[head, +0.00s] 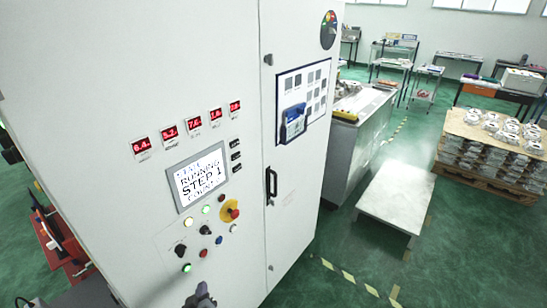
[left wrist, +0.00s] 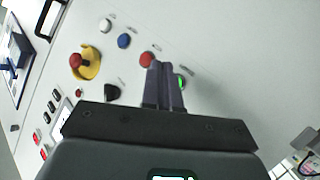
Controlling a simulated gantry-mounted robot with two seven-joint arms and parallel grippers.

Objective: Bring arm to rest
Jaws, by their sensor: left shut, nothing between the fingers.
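My left gripper (head: 200,292) shows at the bottom edge of the head view, in front of the white control cabinet (head: 240,110). In the left wrist view its two dark fingers (left wrist: 165,72) are together with nothing between them. Their tips are close to a red button (left wrist: 146,59) and a lit green button (left wrist: 180,82) on the cabinet panel. I cannot tell whether they touch the panel. The screen (head: 201,178) reads "RUNNING STEP 1". My right gripper is in neither view.
A yellow-and-red emergency stop (head: 230,211) and several knobs and buttons sit on the panel. A black door handle (head: 271,184) is to their right. A low white platform (head: 397,195) and a pallet of stacked castings (head: 490,155) stand further right, with open green floor between them.

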